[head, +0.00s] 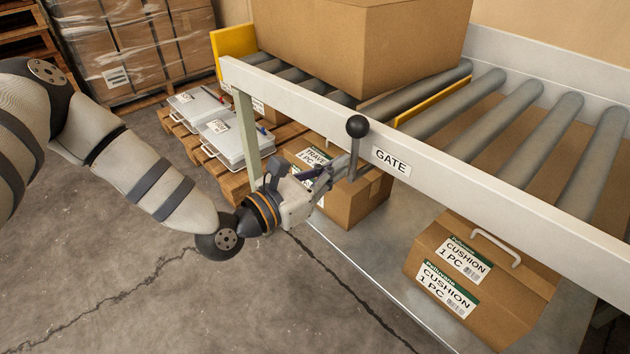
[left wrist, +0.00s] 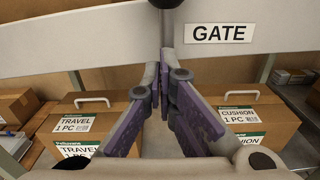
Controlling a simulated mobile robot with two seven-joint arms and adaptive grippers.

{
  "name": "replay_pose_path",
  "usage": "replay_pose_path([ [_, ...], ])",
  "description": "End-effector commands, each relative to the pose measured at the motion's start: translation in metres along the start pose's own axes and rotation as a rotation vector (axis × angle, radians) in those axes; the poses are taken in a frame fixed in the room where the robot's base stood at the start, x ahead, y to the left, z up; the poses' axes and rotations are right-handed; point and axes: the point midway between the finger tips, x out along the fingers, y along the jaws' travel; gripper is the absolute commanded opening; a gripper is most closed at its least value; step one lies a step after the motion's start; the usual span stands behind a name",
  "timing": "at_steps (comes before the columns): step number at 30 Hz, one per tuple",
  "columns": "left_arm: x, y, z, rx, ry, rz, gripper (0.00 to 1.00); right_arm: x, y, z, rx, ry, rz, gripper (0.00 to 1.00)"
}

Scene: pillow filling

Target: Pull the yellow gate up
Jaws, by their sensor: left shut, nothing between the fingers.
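The yellow gate (head: 445,100) shows as a low strip between the rollers, behind the conveyor's side rail. Another yellow plate (head: 235,48) stands at the conveyor's far left end. The gate lever has a black ball knob (head: 357,127) on a grey stem, next to the GATE label (head: 391,161). My left gripper (head: 340,168) is at the lever's stem, below the knob, with its fingers closed together. In the left wrist view, the gripper (left wrist: 164,80) points at the rail just under the knob (left wrist: 166,3). Whether it touches the stem is unclear. My right gripper is out of view.
A large brown box (head: 365,45) sits on the rollers behind the side rail (head: 480,190). A cushion box (head: 480,265) and a travel box (head: 345,185) stand on the shelf below. Silver cases (head: 225,138) lie on a pallet at left. The floor in front is clear.

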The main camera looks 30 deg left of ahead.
Motion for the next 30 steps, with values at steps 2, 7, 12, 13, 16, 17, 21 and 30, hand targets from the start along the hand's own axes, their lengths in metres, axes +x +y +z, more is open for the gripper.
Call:
replay_pose_path([
  [2,0.003,0.000,0.018,0.002,-0.008,-0.001,0.00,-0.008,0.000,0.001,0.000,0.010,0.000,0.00],
  [7,0.005,0.000,0.027,0.001,-0.004,-0.001,0.00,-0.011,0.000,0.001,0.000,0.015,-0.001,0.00],
  [12,0.005,0.000,0.027,0.001,-0.002,-0.001,0.00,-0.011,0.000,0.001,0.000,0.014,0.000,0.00],
  [13,0.005,0.000,0.026,0.001,-0.001,-0.001,0.00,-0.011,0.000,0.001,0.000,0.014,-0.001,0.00],
  [16,0.005,0.000,0.026,0.001,-0.002,-0.001,0.00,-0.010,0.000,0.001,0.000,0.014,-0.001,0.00],
  [17,0.005,0.000,0.027,0.001,-0.002,-0.001,0.00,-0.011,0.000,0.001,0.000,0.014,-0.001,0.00],
  [21,0.005,0.001,0.039,0.001,-0.006,0.001,0.00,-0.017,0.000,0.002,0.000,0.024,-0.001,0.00],
  [30,0.006,0.003,0.093,0.003,-0.012,0.001,0.00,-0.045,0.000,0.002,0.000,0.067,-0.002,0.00],
])
